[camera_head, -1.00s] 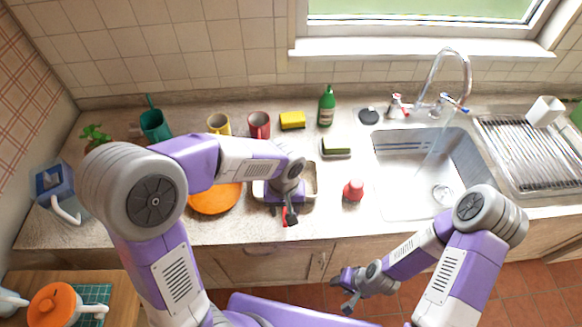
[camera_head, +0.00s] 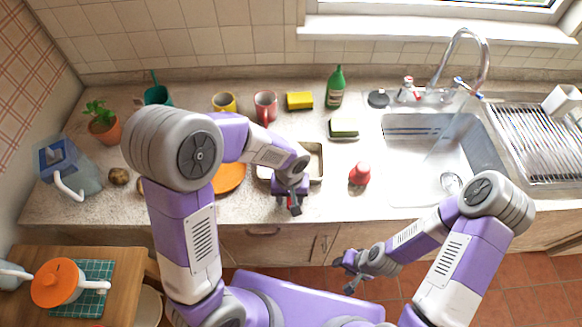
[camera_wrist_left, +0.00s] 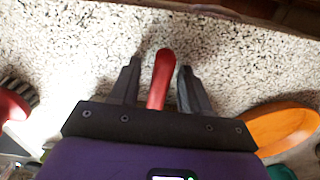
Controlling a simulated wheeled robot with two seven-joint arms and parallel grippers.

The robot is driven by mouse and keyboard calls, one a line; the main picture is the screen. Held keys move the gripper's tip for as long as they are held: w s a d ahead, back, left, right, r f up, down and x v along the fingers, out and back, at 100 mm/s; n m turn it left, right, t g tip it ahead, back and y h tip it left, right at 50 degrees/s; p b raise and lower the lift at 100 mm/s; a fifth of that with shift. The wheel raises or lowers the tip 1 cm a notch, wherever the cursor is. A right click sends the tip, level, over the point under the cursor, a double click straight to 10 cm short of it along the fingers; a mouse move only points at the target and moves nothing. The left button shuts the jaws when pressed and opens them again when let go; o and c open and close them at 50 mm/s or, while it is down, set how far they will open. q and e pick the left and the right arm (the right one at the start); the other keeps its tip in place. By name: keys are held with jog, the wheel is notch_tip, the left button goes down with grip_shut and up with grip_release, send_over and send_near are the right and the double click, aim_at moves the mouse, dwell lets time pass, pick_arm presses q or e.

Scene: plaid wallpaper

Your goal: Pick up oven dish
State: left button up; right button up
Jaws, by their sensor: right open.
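The oven dish (camera_head: 317,163) is a pale, shallow rectangular dish on the counter, partly hidden behind my left arm. My left gripper (camera_head: 294,205) is at its near side, close to the counter's front edge. In the left wrist view, a red handle (camera_wrist_left: 161,78) stands between the fingers of my left gripper (camera_wrist_left: 160,88), with gaps on both sides. Its join to the dish is hidden. My left gripper is open around this handle. My right gripper (camera_head: 348,275) is open and empty, low in front of the counter and away from the dish.
An orange plate (camera_head: 230,178) lies left of the dish. A sponge (camera_head: 343,127), mugs and a green bottle (camera_head: 335,88) stand behind.

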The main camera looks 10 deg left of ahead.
pick_arm(q)
grip_shut()
